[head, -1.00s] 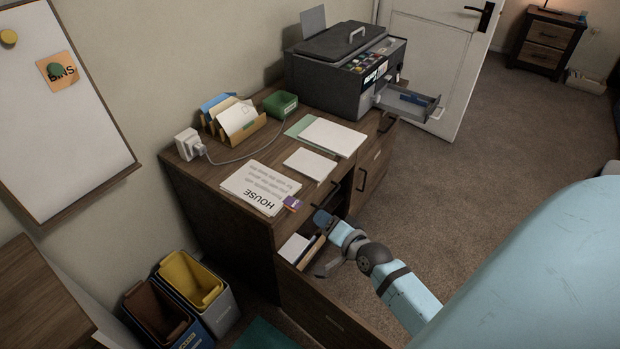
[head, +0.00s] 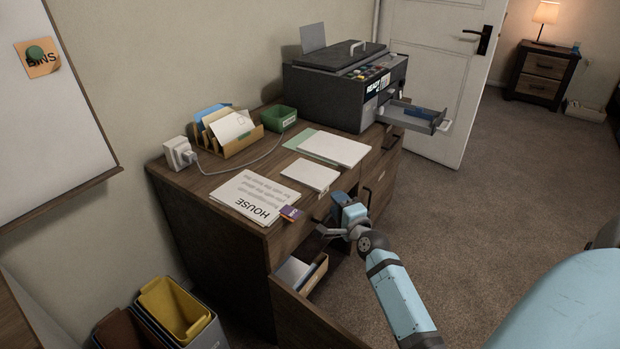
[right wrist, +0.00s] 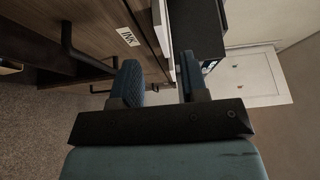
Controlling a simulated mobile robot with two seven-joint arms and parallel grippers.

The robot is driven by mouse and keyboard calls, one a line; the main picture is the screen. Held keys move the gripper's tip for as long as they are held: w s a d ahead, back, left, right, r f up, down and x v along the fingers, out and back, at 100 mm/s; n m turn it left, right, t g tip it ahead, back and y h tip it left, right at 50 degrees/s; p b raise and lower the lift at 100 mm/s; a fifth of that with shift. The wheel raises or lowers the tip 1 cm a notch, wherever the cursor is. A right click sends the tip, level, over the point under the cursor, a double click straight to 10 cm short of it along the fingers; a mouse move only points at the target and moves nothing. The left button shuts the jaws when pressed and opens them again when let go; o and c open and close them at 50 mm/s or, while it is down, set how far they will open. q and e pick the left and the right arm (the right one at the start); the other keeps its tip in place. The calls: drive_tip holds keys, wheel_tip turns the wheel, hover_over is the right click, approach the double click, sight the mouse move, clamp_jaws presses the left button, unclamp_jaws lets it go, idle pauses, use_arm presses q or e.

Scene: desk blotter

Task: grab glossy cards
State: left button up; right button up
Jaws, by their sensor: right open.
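My right gripper (head: 343,203) is open and empty, at the desk's front edge beside a pale stack of sheets. In the right wrist view its two blue-padded fingers (right wrist: 160,84) stand apart with nothing between them. No item is clearly readable as glossy cards. White flat cards or paper (head: 293,272) lie in the open lower drawer (head: 313,277), below and left of the gripper. My left gripper is not in view.
Drawer handles (right wrist: 67,42) jut near the gripper. Carpet to the right is clear.

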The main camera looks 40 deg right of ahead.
sight(326, 187)
drive_tip(key=b+x, duration=0.2)
drive_tip(key=x, duration=0.5)
drive_tip(key=shift+s+d, duration=0.1)
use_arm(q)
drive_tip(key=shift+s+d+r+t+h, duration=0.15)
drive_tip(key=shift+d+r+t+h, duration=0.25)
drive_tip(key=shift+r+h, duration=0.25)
use_arm(e)
clamp_jaws()
